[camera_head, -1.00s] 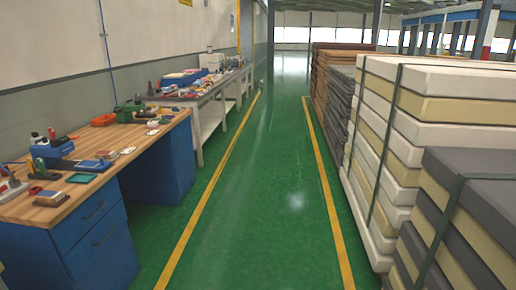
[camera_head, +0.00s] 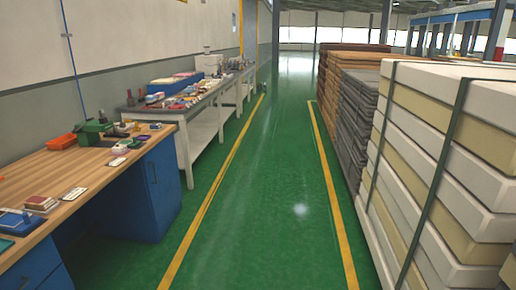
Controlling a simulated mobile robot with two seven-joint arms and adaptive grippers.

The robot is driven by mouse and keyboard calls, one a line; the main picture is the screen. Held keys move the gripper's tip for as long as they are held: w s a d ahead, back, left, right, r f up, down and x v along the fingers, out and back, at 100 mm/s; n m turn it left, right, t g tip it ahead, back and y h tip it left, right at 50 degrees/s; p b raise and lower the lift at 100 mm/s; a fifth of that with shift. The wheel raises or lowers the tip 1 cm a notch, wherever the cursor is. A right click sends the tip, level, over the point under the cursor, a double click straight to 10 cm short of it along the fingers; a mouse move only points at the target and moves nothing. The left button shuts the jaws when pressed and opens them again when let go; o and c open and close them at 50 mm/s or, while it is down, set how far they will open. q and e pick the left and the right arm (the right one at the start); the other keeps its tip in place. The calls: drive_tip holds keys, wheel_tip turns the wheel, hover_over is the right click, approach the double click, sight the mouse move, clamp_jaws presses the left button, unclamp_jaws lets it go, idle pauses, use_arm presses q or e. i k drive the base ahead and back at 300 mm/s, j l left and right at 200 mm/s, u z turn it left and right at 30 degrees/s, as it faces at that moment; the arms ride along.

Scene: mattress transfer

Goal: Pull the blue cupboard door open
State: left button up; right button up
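A blue cupboard (camera_head: 160,188) stands under the far end of the wooden-topped workbench (camera_head: 75,180) on the left. Its front faces the aisle and looks shut. A second blue unit (camera_head: 35,270) stands under the near end of the same bench, cut off by the lower left picture edge. I cannot tell which of the two blue units has the door meant. Neither of my grippers is in view.
A green floor aisle (camera_head: 265,200) between yellow lines runs clear ahead. Stacked mattresses (camera_head: 440,160) line the right side, with grey and brown stacks (camera_head: 358,120) beyond. A long grey table (camera_head: 203,118) with clutter stands past the workbench.

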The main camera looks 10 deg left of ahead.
sight(160, 166)
drive_tip(key=i, duration=1.7)
